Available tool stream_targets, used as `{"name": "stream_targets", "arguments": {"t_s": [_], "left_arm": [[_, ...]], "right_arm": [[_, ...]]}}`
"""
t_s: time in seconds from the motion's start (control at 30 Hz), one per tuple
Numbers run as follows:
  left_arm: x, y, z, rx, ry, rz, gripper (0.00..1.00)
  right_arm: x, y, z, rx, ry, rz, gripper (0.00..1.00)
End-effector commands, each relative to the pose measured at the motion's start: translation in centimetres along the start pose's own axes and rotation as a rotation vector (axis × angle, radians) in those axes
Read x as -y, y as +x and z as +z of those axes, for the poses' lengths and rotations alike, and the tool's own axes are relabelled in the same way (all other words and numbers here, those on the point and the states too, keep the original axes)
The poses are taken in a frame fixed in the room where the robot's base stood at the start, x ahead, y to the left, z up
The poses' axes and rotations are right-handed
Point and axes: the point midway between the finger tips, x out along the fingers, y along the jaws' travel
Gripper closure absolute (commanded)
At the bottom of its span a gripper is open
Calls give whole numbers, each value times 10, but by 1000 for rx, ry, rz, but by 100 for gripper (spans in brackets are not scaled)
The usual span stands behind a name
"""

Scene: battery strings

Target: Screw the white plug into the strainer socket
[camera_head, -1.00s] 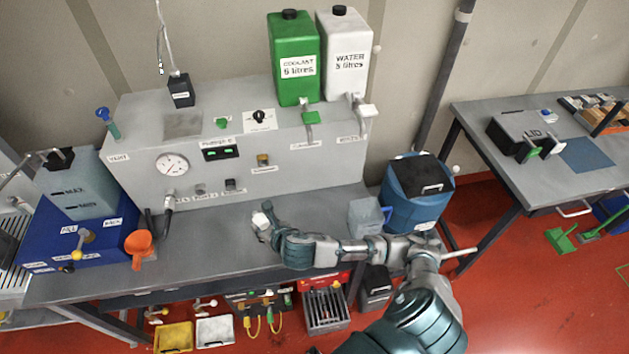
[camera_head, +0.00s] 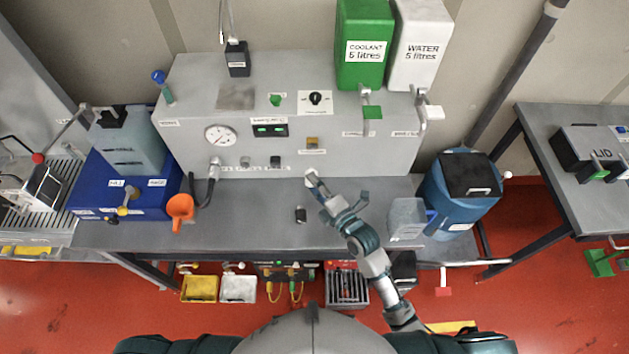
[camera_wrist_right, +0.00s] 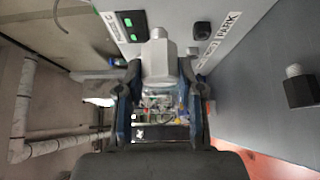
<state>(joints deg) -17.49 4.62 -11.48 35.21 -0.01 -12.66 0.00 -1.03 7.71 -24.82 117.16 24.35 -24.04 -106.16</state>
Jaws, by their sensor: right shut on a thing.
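The white plug (camera_wrist_right: 158,62) is between the fingers of my right gripper (camera_wrist_right: 160,82) in the wrist view, its narrower end pointing away from the palm. The gripper is shut on it. In the head view my right gripper (camera_head: 316,184) holds the plug (camera_head: 311,177) above the bench, in front of the panel's lower edge. A dark round fitting (camera_wrist_right: 203,30) and a greyer one beside it (camera_wrist_right: 192,50) are on the panel, apart from the plug. I cannot tell which is the strainer socket; the labels are too small. My left gripper is out of view.
A small black block (camera_head: 301,215) lies on the bench (camera_head: 250,225). A clear jug (camera_head: 407,218) and blue drum (camera_head: 462,190) are to the right. The bench front is mostly clear.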

Motion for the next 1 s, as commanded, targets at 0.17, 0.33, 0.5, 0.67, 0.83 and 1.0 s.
{"name": "stream_targets", "arguments": {"t_s": [0.17,0.33,0.5,0.67,0.83,1.0], "left_arm": [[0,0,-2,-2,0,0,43],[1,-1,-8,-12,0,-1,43],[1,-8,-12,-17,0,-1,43],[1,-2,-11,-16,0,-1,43],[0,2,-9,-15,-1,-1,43],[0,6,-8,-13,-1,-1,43]], "right_arm": [[-2,0,1,10,13,13,100],[-2,1,0,9,9,10,100],[-4,0,-1,9,3,8,100],[-1,13,8,8,3,9,100],[-1,28,18,9,2,8,100],[-1,39,27,9,4,9,100]]}}
